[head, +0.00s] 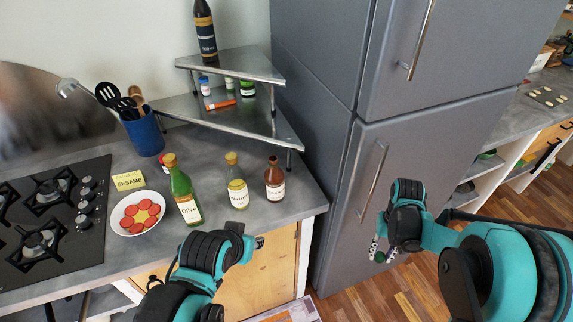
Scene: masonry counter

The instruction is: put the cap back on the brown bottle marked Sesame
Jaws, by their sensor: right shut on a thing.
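The brown bottle (274,184) stands upright at the right of the counter, with a pale label too small to read surely. Its neck shows no cap. My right gripper (377,252) is in front of the grey fridge, well to the right of and apart from the bottle. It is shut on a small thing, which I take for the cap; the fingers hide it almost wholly. My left gripper (258,242) is at the counter's front edge, below the brown bottle in the picture. Its fingers are mostly hidden by my own arm, so its opening cannot be told.
A green bottle (184,194) and a yellowish bottle (236,184), both capped, stand left of the brown one. A plate (118,224) of red slices, a yellow note (129,180) reading Sesame, a blue utensil pot (145,134) and a hob (60,262) are further left. A metal corner shelf (190,106) stands behind.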

